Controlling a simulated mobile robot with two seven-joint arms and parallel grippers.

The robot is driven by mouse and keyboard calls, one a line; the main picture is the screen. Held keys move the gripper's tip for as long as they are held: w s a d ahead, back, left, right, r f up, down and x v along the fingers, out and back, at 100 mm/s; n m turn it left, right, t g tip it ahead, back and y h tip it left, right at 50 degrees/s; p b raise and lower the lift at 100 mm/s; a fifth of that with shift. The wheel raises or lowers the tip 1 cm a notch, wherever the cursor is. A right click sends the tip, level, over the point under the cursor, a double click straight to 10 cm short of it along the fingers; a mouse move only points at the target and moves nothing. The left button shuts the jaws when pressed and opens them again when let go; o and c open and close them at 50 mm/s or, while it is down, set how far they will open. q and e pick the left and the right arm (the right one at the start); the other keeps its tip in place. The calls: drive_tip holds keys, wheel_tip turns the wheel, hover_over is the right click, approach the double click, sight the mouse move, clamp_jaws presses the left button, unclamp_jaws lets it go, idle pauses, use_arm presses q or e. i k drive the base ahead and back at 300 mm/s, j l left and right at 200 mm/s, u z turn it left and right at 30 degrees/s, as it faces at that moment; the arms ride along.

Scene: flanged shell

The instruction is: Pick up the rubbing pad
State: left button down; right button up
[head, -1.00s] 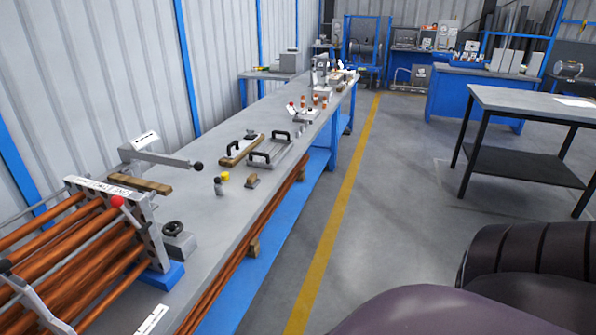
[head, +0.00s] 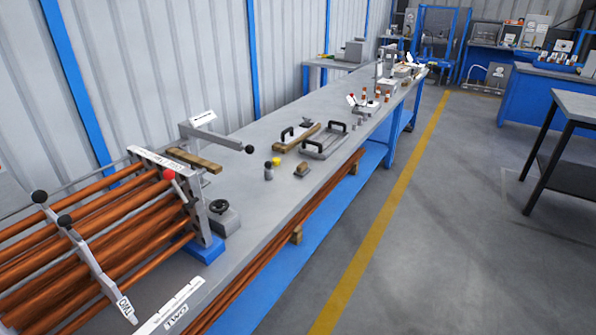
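A small block with a brown top and grey base (head: 301,170) sits on the long grey workbench (head: 262,222), near its front edge. It may be the rubbing pad; it is too small here to be sure. A yellow-topped piece (head: 276,161) and a small grey bottle-like piece with a dark top (head: 268,172) stand just left of it. Neither of my grippers is in view.
A rack of copper-coloured rods (head: 95,235) fills the bench's near left end. Black-handled plates (head: 325,142) and a wooden bar (head: 297,138) lie behind the block. Open floor (head: 420,250) with a yellow line lies right of the bench. A dark-legged table (head: 570,140) stands at right.

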sight(303, 170)
drive_tip(key=u, duration=1.95)
drive_tip(key=z, duration=2)
drive_tip(key=u, duration=0.9)
drive_tip(key=i+l+u, duration=0.1)
drive_tip(key=l+u, duration=0.3)
drive_tip(key=i+l+u, duration=0.1)
drive_tip(key=l+u, duration=0.3)
